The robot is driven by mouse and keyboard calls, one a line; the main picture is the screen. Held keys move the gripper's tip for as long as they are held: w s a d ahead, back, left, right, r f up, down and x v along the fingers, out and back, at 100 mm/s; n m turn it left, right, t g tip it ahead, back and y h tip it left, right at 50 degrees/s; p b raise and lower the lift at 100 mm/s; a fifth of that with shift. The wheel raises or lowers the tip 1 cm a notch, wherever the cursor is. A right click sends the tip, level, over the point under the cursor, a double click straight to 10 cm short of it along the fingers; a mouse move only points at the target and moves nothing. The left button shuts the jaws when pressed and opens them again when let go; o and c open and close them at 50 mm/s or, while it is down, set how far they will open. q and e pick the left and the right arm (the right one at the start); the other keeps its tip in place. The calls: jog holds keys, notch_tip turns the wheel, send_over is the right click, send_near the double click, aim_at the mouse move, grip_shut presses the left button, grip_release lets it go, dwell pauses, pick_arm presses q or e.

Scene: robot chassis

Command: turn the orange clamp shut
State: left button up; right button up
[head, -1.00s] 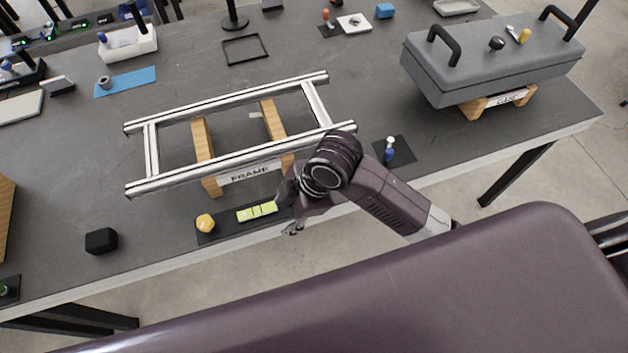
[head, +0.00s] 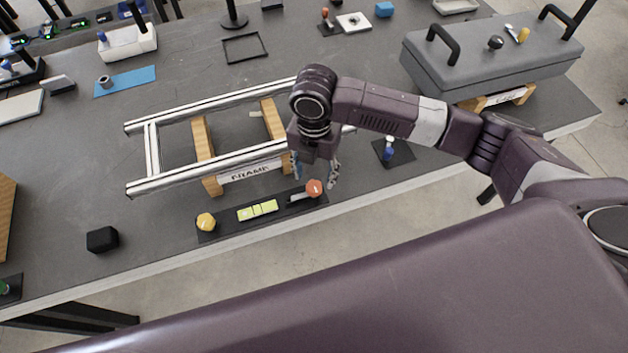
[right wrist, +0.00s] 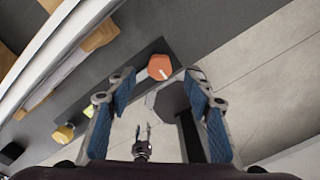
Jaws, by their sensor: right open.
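The orange clamp knob (head: 314,187) is at the right end of a dark strip along the table's front edge, with a small pale metal piece beside its left side. My right gripper (head: 315,175) points down above it, open and empty, its fingers to either side of the knob in the head view. In the right wrist view the orange knob (right wrist: 160,67) lies between and beyond the open fingers (right wrist: 160,85), apart from them. The clamp's underside is hidden. My left gripper does not show in the head view.
A yellow knob (head: 206,222) and a yellow-green level-like block (head: 258,209) sit on the same strip. The silver rail frame (head: 210,171) on wooden blocks is just behind. A black cube (head: 102,240) and a grey lidded case (head: 490,66) stand farther off.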

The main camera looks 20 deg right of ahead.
aim_at(314, 186)
jog(key=shift+f, duration=2.25)
jog(key=shift+c, duration=0.4)
grip_shut()
